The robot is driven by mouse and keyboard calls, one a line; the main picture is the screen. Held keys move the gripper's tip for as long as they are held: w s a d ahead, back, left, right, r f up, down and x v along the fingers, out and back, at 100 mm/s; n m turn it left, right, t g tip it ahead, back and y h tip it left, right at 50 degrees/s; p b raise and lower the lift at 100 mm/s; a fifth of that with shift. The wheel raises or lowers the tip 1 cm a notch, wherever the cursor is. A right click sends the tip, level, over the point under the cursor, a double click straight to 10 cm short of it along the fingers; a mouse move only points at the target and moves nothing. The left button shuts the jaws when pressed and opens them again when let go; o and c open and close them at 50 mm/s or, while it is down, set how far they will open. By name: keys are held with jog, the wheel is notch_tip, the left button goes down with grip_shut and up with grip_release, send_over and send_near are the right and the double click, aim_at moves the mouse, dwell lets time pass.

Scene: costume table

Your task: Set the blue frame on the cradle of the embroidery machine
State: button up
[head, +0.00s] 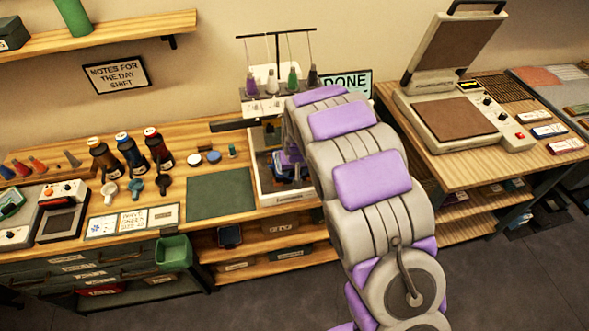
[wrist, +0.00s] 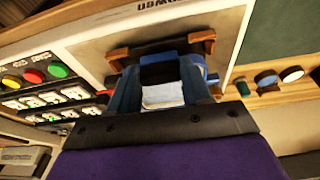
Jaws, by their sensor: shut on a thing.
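The embroidery machine (head: 259,190), with thread cones on top, stands on the wooden bench left of my arm in the head view. In the wrist view its pale bed (wrist: 92,42) carries the cradle (wrist: 203,37), a dark bar with brown brackets at both ends. My gripper (wrist: 162,84) is shut on the blue frame (wrist: 158,72), which has a white patch inside it. The frame is close in front of the cradle bar, between the brackets. I cannot tell whether they touch. In the head view my gripper (head: 290,164) is over the machine bed, partly hidden by my arm.
A green mat (head: 220,195) lies left of the machine, with small spools and pucks behind it. A heat press (head: 455,115) stands on the right-hand table. Machine buttons (wrist: 33,75) are at left in the wrist view.

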jog(key=shift+f, duration=1)
dwell(1.2)
jog(key=o, duration=1)
jog(key=shift+o, duration=0.2)
jog(key=shift+r+p, duration=0.8)
jog(key=shift+r, duration=1.45)
jog(key=shift+s, duration=0.1)
jog(key=s+d+r, duration=0.1)
jog(key=s+r, duration=0.2)
jog(key=s, duration=0.2)
jog(key=shift+s+d, duration=0.3)
